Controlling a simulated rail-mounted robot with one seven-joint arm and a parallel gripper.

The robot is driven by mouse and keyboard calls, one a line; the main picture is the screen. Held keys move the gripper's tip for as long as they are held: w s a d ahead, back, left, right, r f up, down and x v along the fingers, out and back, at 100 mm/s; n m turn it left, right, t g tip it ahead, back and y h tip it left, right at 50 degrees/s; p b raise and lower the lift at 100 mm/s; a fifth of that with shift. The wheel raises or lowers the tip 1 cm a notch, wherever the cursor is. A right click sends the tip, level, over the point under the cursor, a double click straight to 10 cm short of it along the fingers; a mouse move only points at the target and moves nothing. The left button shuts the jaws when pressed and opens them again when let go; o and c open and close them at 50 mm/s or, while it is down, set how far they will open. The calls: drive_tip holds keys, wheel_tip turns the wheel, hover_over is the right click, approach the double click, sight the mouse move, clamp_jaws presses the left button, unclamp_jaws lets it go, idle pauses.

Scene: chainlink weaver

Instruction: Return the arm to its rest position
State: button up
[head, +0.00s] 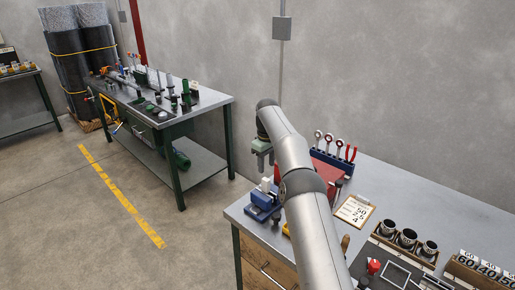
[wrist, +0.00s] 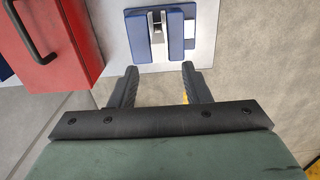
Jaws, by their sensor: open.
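My arm (head: 305,200) reaches up from the lower right over the workbench in the head view, and its end bends down at the bench's left end. My gripper (head: 263,158) points down above a blue device with a pale block on top (head: 264,200). In the wrist view my gripper (wrist: 160,76) has its two dark fingers apart with nothing between them. The blue device (wrist: 160,33) with its light metal block lies just beyond the fingertips there, apart from them.
A red box (head: 322,172) with a dark handle stands close to my gripper; it fills the upper left of the wrist view (wrist: 55,40). A tool rack (head: 332,158), a clipboard (head: 355,211) and black cups (head: 407,238) occupy the bench (head: 420,200). Another workbench (head: 205,100) stands further left, with open floor between.

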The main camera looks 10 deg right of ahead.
drive_tip(key=s+a+r+m+b, duration=0.15)
drive_tip(key=s+r, duration=0.35)
drive_tip(key=s, duration=0.6)
drive_tip(key=s+r+m+b, duration=0.1)
drive_tip(key=s+r+m, duration=0.1)
drive_tip(key=s+r, duration=0.65)
drive_tip(key=s+f+m, duration=0.2)
drive_tip(key=s+f, duration=0.4)
drive_tip(key=s, duration=0.9)
drive_tip(key=s+d+f+m+t, duration=0.1)
drive_tip(key=s+f, duration=0.5)
drive_tip(key=s, duration=1)
drive_tip(key=shift+d+m+b, duration=0.3)
drive_tip(key=shift+m+b, duration=0.15)
drive_tip(key=shift+m, duration=0.3)
